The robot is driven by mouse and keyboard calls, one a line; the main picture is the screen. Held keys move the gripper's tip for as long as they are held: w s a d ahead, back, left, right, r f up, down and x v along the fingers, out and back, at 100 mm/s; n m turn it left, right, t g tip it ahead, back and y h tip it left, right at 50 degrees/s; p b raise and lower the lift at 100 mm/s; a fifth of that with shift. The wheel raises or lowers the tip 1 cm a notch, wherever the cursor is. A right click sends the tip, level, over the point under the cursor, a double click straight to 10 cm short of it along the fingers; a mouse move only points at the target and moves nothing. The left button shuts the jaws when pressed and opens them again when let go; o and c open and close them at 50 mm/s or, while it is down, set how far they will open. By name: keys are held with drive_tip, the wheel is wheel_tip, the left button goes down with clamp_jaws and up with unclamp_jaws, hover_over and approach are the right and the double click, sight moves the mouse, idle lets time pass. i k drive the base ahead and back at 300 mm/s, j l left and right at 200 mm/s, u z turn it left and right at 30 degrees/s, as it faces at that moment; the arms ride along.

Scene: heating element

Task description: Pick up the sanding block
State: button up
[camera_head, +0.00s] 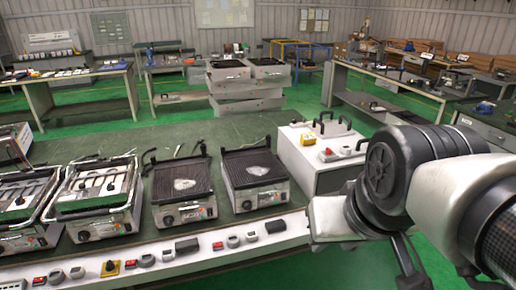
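I cannot pick out the sanding block with certainty; several small items here are too small to name. A light oval piece (185,184) lies on one black ribbed hot plate, and a similar one (258,170) lies on the hot plate to its right. A small yellow item (306,138) sits on the white box. My arm reaches in from the right. My gripper is not clearly seen; a pale part at the arm's end hangs by the bench's front right corner, and no fingertips can be made out.
The green-topped bench (130,138) carries several heating units in a row. A white box (322,160) with black handles stands at its right end. A white front panel (150,262) holds knobs and switches. Stacked units (245,88) and other benches stand behind, with green floor between.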

sight(278, 225)
drive_tip(key=i, duration=1.05)
drive_tip(key=i+l+u, duration=0.5)
drive_tip(key=i+l, duration=0.05)
drive_tip(key=i, duration=0.05)
